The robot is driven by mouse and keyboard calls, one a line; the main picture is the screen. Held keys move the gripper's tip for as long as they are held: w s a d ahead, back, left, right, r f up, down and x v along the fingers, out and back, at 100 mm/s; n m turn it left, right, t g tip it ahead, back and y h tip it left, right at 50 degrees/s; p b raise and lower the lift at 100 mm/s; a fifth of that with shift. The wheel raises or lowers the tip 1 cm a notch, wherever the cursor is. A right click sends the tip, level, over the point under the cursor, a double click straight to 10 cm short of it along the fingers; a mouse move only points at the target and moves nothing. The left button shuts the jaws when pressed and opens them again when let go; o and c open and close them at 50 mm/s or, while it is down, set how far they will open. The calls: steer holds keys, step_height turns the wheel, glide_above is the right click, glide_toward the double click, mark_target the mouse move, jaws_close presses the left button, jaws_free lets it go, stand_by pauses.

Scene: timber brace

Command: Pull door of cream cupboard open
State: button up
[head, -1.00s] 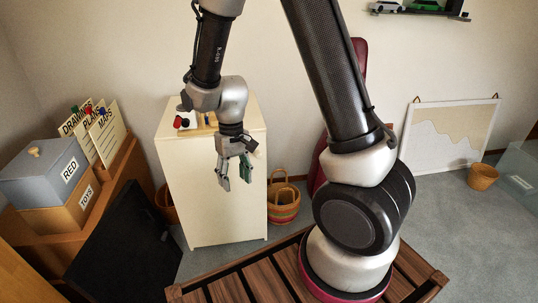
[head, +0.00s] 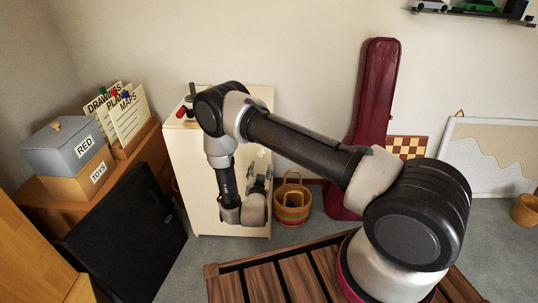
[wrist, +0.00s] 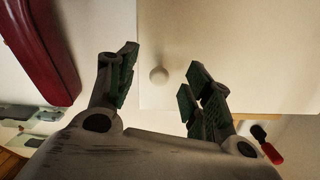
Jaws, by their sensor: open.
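The cream cupboard (head: 190,165) stands against the wall in the head view, with its front facing me. Its door looks shut. In the wrist view the pale door panel (wrist: 225,40) fills the upper right, with a small round knob (wrist: 158,75) near its left edge. My gripper (head: 258,180) is in front of the cupboard, partly hidden by my own wrist in the head view. In the wrist view my gripper (wrist: 161,70) is open and empty, with the knob showing between its fingertips. I cannot tell how far the fingers are from the knob.
A woven basket (head: 292,202) stands on the floor right of the cupboard, with a dark red case (head: 375,105) behind. A dark panel (head: 130,225) leans at left, by a wooden unit carrying boxes. Small items (head: 185,112) lie on the cupboard top.

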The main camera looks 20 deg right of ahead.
mark_target(261, 156)
steer(key=shift+t, duration=0.6)
steer(key=w, duration=0.2)
steer(key=w+d+r, duration=0.1)
steer(key=w, duration=0.2)
steer(key=w+d+r, duration=0.1)
steer(key=w, duration=0.1)
steer(key=shift+w+d+r, duration=0.15)
steer(key=shift+w+d, duration=0.05)
steer(key=shift+w, duration=0.1)
steer(key=shift+c, duration=0.4)
jaws_close()
